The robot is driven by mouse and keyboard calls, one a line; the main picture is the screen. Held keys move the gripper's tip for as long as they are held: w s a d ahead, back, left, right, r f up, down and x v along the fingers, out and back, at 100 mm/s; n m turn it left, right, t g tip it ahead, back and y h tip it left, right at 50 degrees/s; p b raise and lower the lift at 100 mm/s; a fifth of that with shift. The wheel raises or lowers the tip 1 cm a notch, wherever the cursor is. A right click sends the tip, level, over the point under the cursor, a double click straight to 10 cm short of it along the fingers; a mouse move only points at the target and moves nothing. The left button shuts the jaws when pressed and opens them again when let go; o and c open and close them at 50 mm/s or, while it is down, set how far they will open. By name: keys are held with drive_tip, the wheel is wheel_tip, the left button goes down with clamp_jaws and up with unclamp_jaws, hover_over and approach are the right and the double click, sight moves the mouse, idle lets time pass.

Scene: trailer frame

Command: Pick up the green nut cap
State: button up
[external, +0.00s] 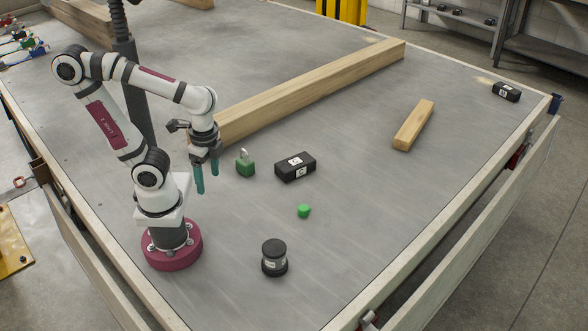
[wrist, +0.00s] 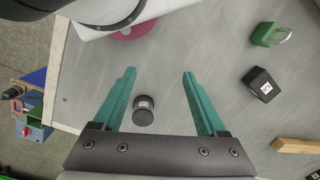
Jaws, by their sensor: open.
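The green nut cap (external: 304,211) is a small bright green piece on the grey trailer bed, between a black box and a black spool. It does not show in the wrist view, where my right finger covers part of the bed. My gripper (external: 207,183) points down above the bed, left of the nut cap and apart from it. Its two teal fingers also show in the wrist view (wrist: 159,72), spread wide with nothing held between them.
A green padlock (external: 245,163) and the black box (external: 295,167) stand behind the nut cap. The black spool (external: 274,257) stands in front of it. A long beam (external: 315,90) and a short wood block (external: 413,125) lie farther back. Bed right of the nut cap is clear.

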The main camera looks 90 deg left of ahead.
drive_tip(key=w+d+f+n+g+h, duration=0.1)
drive_tip(key=w+d+f+n+h, duration=0.2)
drive_tip(key=n+h, duration=0.5)
drive_tip(key=n+t+y, duration=0.1)
drive_tip(key=n+t, duration=1.3)
drive_tip(key=n, duration=1.4)
approach(300, 206)
drive_tip(key=x, duration=1.1)
drive_tip(key=shift+w, duration=0.15)
clamp_jaws()
